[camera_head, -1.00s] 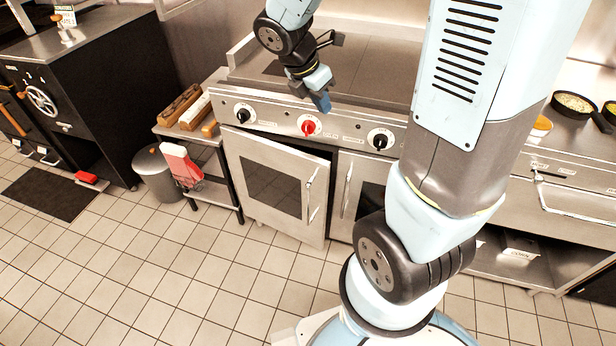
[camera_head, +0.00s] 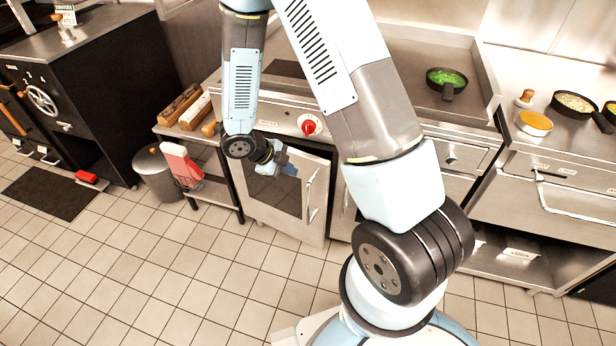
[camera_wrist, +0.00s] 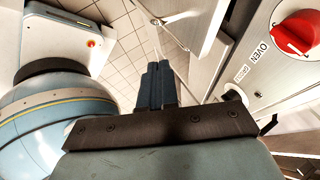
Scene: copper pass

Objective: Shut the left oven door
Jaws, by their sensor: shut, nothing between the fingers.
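The left oven door (camera_head: 268,205) is a steel panel with a dark window and an upright handle (camera_head: 312,194) near its right edge. It stands ajar, its right side swung out from the oven front, with a dark gap along the top. My gripper (camera_head: 290,169) is in front of the door's upper part, left of the handle. I cannot tell whether it touches the door. In the wrist view my gripper's fingers (camera_wrist: 160,82) are together and empty. My forearm hides the door's upper left corner.
The red oven knob (camera_head: 309,125) is on the panel above the door; it also shows in the wrist view (camera_wrist: 298,32). A side table (camera_head: 219,155) with a red-and-white item stands to the left. The tiled floor (camera_head: 210,270) in front is clear.

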